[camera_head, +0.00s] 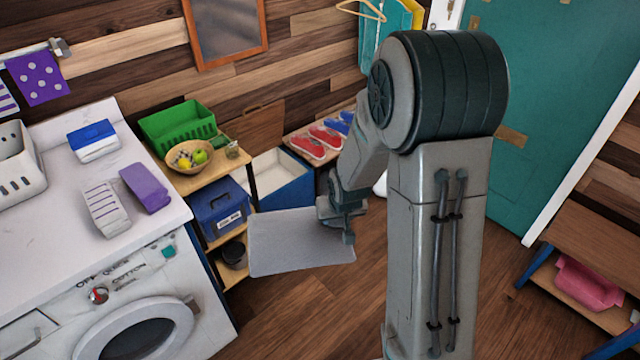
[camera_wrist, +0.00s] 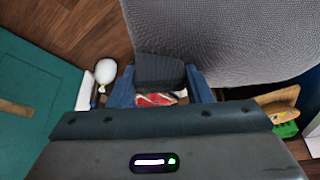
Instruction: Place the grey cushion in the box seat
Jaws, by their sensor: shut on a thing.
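The grey cushion (camera_head: 290,245) is a flat light-grey slab held in the air over the floor, in front of the shelf and box. It also fills the upper right of the wrist view (camera_wrist: 235,40). The box seat (camera_head: 295,190) is blue with a pale inside and appears open at the top. It stands against the wall behind the cushion, which is apart from it. Its lower front is partly hidden.
A shelf (camera_head: 222,172) with a fruit bowl, green basket and blue toolbox stands left of the box. A washing machine (camera_head: 140,310) is front left. A bench with red shoes (camera_head: 326,138) is right of the box. The wooden floor (camera_head: 290,310) in front is clear.

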